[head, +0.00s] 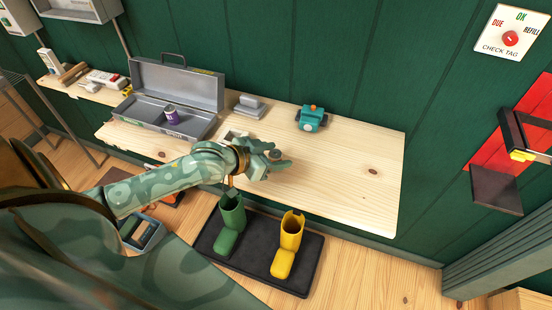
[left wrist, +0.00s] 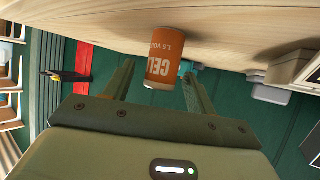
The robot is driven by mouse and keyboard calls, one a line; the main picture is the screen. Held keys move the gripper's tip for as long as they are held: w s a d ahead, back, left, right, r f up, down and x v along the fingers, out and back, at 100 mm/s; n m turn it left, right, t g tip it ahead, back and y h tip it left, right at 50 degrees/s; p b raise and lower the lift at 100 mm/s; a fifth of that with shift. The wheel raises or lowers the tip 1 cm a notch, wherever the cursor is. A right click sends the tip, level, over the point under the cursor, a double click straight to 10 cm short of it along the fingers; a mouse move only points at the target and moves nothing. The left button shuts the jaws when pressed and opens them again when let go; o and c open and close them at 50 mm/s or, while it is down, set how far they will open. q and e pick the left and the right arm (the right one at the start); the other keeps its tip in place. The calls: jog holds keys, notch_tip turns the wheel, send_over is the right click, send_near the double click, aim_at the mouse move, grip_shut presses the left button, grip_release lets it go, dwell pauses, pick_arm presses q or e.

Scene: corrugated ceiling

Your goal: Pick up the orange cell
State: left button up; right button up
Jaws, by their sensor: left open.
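The orange cell (left wrist: 166,57), with white lettering reading "CELL" and "1.5 VOLT", shows in the left wrist view against the pale wooden bench top. In the head view I cannot make it out; my left gripper and arm cover that part of the bench. My left gripper (head: 283,160) is over the middle of the bench. In the left wrist view its two fingers (left wrist: 158,72) are spread apart, with the cell between and just beyond their tips. I cannot tell whether either finger touches it. My right gripper is in neither view.
The wooden bench (head: 350,180) is clear on its right. An open grey toolbox (head: 185,85) holds a purple can (head: 172,115). A teal device (head: 312,119) and a grey block (head: 249,105) stand at the back. Green (head: 231,220) and yellow boots (head: 288,245) stand below on a black tray (head: 252,275).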

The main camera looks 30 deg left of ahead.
pick_arm(q)
jog(key=x, duration=0.2)
jog(key=shift+w+d+f, duration=0.1)
jog(key=shift+w+f, duration=0.05)
jog(key=shift+w, duration=0.05)
jog(key=shift+s, duration=0.1)
jog(key=shift+c, duration=0.6)
jog(key=c, duration=1)
